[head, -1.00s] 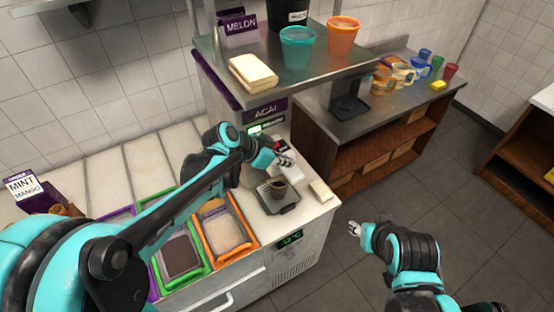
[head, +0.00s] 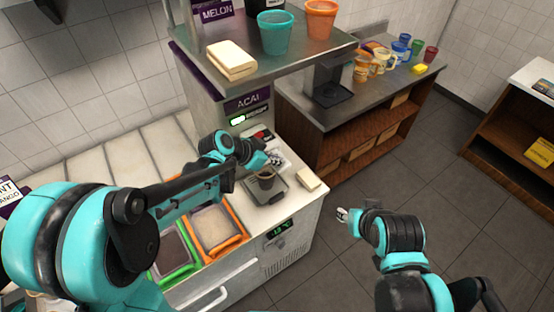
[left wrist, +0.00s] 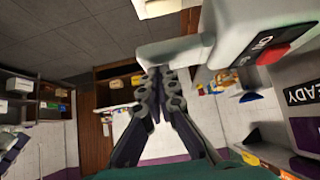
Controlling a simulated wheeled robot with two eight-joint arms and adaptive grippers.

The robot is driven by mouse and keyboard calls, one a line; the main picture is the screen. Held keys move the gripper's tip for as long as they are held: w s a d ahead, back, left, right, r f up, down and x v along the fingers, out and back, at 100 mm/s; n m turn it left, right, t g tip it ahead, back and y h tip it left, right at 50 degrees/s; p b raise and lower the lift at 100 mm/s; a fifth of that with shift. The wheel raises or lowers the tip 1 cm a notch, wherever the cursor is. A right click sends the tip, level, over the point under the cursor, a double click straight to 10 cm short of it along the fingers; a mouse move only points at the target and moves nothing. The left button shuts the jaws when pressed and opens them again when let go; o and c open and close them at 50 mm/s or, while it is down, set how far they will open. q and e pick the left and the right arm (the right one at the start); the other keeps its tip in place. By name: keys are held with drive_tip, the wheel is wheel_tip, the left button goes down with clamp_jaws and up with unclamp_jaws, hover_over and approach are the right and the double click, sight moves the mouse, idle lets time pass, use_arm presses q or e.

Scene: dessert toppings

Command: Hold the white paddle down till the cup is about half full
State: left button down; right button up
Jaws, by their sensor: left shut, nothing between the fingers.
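The dark cup (head: 266,181) stands upright on a grey square stand (head: 277,191) at the front of the acai machine (head: 250,104). How full it is cannot be made out. My left gripper (head: 277,160) is just above and behind the cup, close to the machine's front. In the left wrist view my left gripper (left wrist: 158,74) is shut and empty, its fingertips at the white paddle (left wrist: 172,50), seemingly touching it. The paddle is hidden in the head view. My right gripper (head: 343,214) hangs over the floor, away from the counter; its fingers are too small to read.
A pale block (head: 308,179) lies right of the stand. Topping tubs in orange (head: 236,240) and green (head: 192,265) frames sit to the left, under my left arm. A metal shelf (head: 300,50) with cups overhangs the machine. A red button (left wrist: 272,54) is near the paddle.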

sight(279, 169)
use_arm(q)
drive_tip(key=shift+s+d+f, duration=0.1)
drive_tip(key=shift+s+f, duration=0.05)
drive_tip(key=shift+f+t+y, duration=0.15)
drive_tip(key=shift+t+y, duration=0.15)
drive_tip(key=shift+s+d+f+m+t+y+b, duration=0.2)
drive_tip(key=shift+f+m+t+b, duration=0.25)
drive_tip(key=shift+b, duration=0.3)
drive_tip(key=shift+s+d+f+m+t+y+b, duration=0.15)
drive_tip(key=shift+f+m+t+y+b, duration=0.3)
drive_tip(key=shift+b, duration=0.3)
drive_tip(key=shift+a+f+b, duration=0.15)
drive_tip(key=shift+f+b, duration=0.2)
drive_tip(key=shift+b, duration=0.05)
